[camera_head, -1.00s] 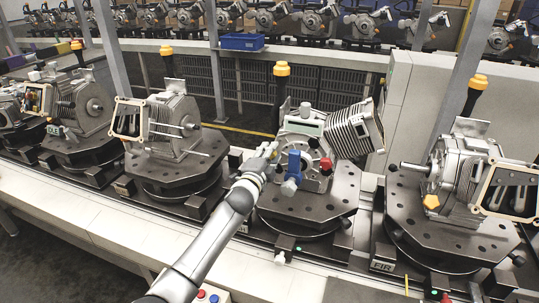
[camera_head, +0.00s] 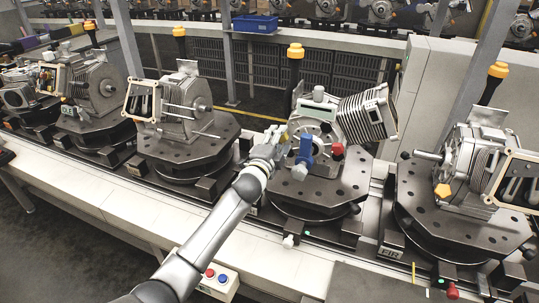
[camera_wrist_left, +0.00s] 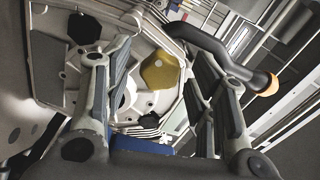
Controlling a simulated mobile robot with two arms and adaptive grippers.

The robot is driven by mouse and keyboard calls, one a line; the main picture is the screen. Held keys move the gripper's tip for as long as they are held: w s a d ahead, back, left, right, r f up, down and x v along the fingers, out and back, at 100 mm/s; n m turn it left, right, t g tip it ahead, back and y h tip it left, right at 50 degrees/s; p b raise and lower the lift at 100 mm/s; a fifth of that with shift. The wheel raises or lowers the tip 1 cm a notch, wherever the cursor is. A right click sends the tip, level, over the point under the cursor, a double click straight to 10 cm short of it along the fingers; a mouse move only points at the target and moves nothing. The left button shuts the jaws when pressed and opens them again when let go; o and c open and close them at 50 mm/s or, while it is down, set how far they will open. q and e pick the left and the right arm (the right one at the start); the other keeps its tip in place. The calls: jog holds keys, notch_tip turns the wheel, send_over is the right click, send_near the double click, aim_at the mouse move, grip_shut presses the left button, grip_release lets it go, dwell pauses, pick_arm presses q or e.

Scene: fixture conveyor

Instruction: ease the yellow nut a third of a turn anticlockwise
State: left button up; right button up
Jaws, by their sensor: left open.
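The yellow nut (camera_wrist_left: 162,72) is a hexagonal piece on the grey face of the middle housing (camera_head: 318,112). In the left wrist view it shows between the two spread fingers of my left gripper (camera_wrist_left: 160,52), with visible space on both sides. In the head view my left gripper (camera_head: 277,137) is at the left side of that housing, left of a blue knob (camera_head: 305,147). It mostly hides the nut there; only a small yellowish patch shows. My left gripper is open and holds nothing. My right gripper is not in view.
A red knob (camera_head: 338,149) sits right of the blue one. A dark bent handle (camera_wrist_left: 215,50) with an orange end runs close by the right finger. Neighbouring fixtures carry housings, the right one with an orange nut (camera_head: 442,190). A button box (camera_head: 218,282) stands in front.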

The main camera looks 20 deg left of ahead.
pick_arm(q)
jog(key=s, duration=1)
jog(key=shift+s+a, duration=0.2)
jog(key=s+f+n+g+y, duration=0.2)
jog(key=s+f+n+g, duration=0.6)
jog(key=s+f, duration=0.75)
jog(key=s+d+f+n+g+h, duration=0.1)
jog(key=s+f+n+g, duration=0.15)
jog(key=s, duration=0.95)
jog(key=s+d+f+n+g+h, duration=0.15)
jog(key=s+n+g, duration=0.25)
jog(key=s, duration=0.8)
notch_tip(320, 180, down, 26)
jog(key=f+g, duration=0.1)
jog(key=s+a+f+g+y+b, duration=0.1)
jog(key=s+a+f, duration=0.1)
jog(key=s+f, duration=1.4)
jog(key=shift+s+a+f+m, duration=0.35)
jog(key=shift+s+m, duration=0.1)
jog(key=shift+s, duration=0.4)
